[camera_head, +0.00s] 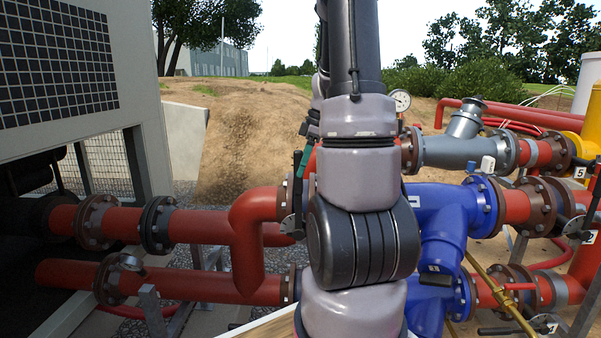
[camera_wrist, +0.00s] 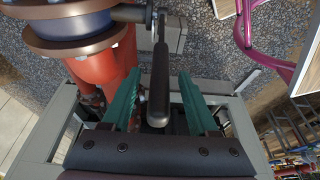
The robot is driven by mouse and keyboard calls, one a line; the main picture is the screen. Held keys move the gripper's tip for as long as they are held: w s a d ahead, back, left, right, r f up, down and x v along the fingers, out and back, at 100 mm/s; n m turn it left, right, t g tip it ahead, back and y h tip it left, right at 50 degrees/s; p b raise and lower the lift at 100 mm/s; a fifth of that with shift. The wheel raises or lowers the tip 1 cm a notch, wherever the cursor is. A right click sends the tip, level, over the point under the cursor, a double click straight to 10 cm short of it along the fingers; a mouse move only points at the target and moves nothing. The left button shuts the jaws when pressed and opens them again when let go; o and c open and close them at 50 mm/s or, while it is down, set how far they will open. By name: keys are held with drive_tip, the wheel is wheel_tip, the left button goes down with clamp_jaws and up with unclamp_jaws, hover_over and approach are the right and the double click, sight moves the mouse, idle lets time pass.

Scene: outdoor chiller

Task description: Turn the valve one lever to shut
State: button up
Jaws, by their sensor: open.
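A black lever handle (camera_wrist: 159,85) shows in the wrist view, joined by a metal arm to a valve with brown flanges (camera_wrist: 75,45) on a red pipe. My gripper (camera_wrist: 157,90) is open, with one teal finger on each side of the handle. The handle lies between the fingers, and a gap shows on both sides of it. In the head view my arm covers most of this area. I cannot read a number on this valve.
Red pipes (camera_head: 190,226) run at the left beside a grey chiller cabinet (camera_head: 60,80). A blue pipe fitting (camera_head: 440,212) and a grey pipe fitting (camera_head: 455,151) stand right of my arm. A pink-red tube (camera_wrist: 250,45) lies to the right in the wrist view.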

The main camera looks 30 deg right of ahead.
drive_tip(key=v, duration=0.8)
drive_tip(key=shift+r, duration=0.2)
drive_tip(key=s+a+r+m+t, duration=0.1)
drive_tip(key=s+a+r+m, duration=0.1)
drive_tip(key=s+a+m, duration=0.2)
drive_tip(key=s+a+r+m+t, duration=0.2)
drive_tip(key=s+a+m, duration=0.3)
drive_tip(key=a, duration=0.5)
drive_tip(key=s+a+r+m+t+h, duration=0.1)
drive_tip(key=s+a+r+m+t, duration=0.1)
drive_tip(key=s+a+r+m, duration=0.2)
drive_tip(key=a+m, duration=0.2)
drive_tip(key=a, duration=0.2)
drive_tip(key=shift+s+r, duration=0.2)
drive_tip(key=shift+s, duration=0.2)
